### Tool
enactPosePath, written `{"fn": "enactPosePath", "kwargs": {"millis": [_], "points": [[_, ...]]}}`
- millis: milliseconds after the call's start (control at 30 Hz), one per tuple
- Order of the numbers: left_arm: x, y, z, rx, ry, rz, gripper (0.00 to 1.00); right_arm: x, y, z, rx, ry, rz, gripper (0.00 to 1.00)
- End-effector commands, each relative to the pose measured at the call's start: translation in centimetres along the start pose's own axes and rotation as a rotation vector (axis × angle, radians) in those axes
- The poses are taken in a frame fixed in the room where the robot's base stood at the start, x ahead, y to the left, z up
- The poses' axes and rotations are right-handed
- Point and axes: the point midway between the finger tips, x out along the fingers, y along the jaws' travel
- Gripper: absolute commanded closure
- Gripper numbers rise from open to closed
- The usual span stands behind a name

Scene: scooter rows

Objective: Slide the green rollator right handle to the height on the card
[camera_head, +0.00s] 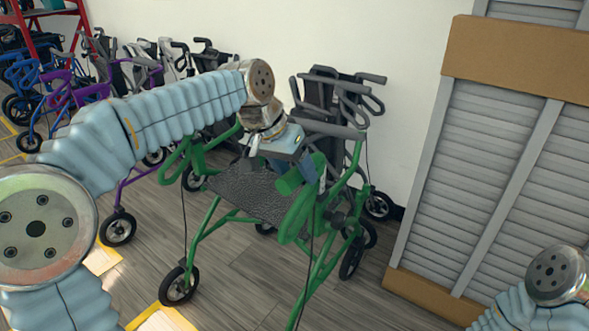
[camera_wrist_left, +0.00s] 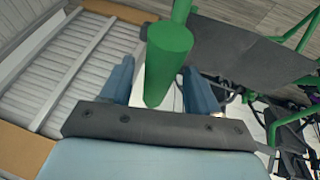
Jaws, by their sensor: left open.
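The green rollator (camera_head: 297,222) stands upright on the wood floor in the head view, with a dark textured seat. Its green handle grip (camera_head: 289,181) on the right side is by my left gripper (camera_head: 309,170). In the left wrist view, the green grip (camera_wrist_left: 168,66) lies between the two blue fingers of the open left gripper (camera_wrist_left: 160,85), with a gap visible on at least the right side. Whether a finger touches it is unclear. I cannot make out a height card for certain. My right gripper is out of view; only part of that arm shows at lower right.
A dark grey rollator (camera_head: 325,95) stands close behind the green one, by the white wall. Purple (camera_head: 75,95) and blue rollators (camera_head: 22,72) crowd the left. A shuttered panel (camera_head: 480,150) stands right. Pale, yellow-edged sheets (camera_head: 163,320) lie on the floor.

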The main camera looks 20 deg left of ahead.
Motion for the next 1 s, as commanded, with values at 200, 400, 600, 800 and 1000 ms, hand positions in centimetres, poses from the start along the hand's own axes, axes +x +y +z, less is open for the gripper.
{"fn": "enactPosePath", "kwargs": {"millis": [200, 400, 600, 800, 1000], "points": [[0.0, 0.0, 0.0, 0.0, 0.0, 0.0, 0.39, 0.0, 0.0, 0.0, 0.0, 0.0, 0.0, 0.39], [0.0, 0.0, 0.0, 0.0, 0.0, 0.0, 0.68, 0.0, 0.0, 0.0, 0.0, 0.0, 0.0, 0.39], [0.0, 0.0, 0.0, 0.0, 0.0, 0.0, 0.99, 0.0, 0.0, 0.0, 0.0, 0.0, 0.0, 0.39], [0.1, 0.0, 0.0, 0.0, 0.0, 0.0, 1.0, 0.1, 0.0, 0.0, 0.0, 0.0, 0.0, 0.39], [2.6, -0.6, 1.1, -0.001, -0.004, 0.0, 1.0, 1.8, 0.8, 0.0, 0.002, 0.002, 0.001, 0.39]]}}
